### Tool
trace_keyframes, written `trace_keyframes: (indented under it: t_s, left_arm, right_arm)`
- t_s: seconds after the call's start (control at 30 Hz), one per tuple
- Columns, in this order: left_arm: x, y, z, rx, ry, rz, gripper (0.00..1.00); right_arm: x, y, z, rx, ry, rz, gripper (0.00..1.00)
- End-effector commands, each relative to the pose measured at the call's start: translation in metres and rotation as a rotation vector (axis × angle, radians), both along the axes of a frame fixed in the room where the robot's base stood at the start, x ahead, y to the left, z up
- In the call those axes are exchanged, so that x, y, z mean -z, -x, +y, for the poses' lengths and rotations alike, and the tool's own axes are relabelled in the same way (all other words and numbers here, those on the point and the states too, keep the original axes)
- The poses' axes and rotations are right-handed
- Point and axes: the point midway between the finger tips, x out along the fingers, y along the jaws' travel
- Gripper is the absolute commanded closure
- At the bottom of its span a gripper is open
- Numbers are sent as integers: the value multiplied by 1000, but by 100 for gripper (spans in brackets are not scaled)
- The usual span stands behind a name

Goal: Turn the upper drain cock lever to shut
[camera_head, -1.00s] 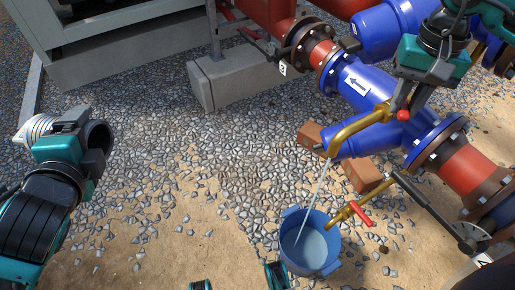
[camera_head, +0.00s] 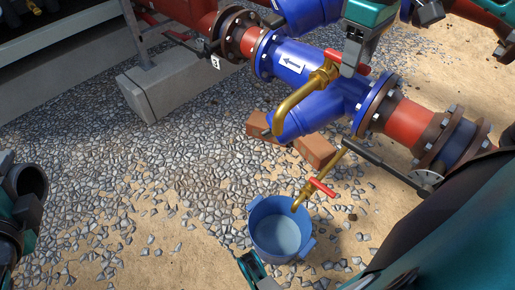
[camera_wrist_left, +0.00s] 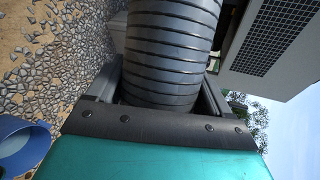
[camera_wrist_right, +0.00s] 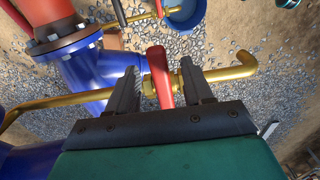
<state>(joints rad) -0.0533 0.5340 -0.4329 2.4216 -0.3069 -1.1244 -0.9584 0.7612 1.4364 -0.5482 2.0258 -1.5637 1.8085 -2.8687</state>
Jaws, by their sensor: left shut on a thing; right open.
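The upper drain cock (camera_head: 318,78) is brass with a bent spout, mounted on the blue pipe body. Its red lever (camera_head: 333,55) lies across the brass body, partly hidden by my right gripper (camera_head: 354,60). In the right wrist view, the red lever (camera_wrist_right: 158,72) stands between the two open fingers of that gripper (camera_wrist_right: 160,85), crosswise to the brass pipe (camera_wrist_right: 232,70). No water stream shows below the spout. My left gripper (camera_head: 22,208), at the left edge, is shut on a ribbed grey hose (camera_wrist_left: 168,50), seen in the left wrist view.
A lower brass cock (camera_head: 304,195) with a red lever (camera_head: 322,188) sits above a blue bucket (camera_head: 254,215) holding water. Bricks (camera_head: 316,150) lie under the blue pipe. A concrete block (camera_head: 150,90) stands at upper left. Open gravel (camera_head: 130,190) lies between.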

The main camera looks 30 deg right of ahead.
Motion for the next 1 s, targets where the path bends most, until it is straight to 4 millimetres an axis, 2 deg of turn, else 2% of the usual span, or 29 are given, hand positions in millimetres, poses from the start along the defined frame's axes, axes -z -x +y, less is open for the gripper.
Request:
trace_keyframes:
  t_s: [0.03,0.3,0.63,1.0]
  left_arm:
    - [-1,0,0,0,0,-2,58]
    - [-1,0,0,0,0,-2,58]
    - [-6,0,0,0,0,-3,58]
    - [-45,0,0,0,0,-2,58]
  right_arm:
    - [0,0,0,0,0,0,49]
    - [0,0,0,0,0,0,24]
    - [-6,0,0,0,0,0,24]
    - [-50,0,0,0,-1,0,24]
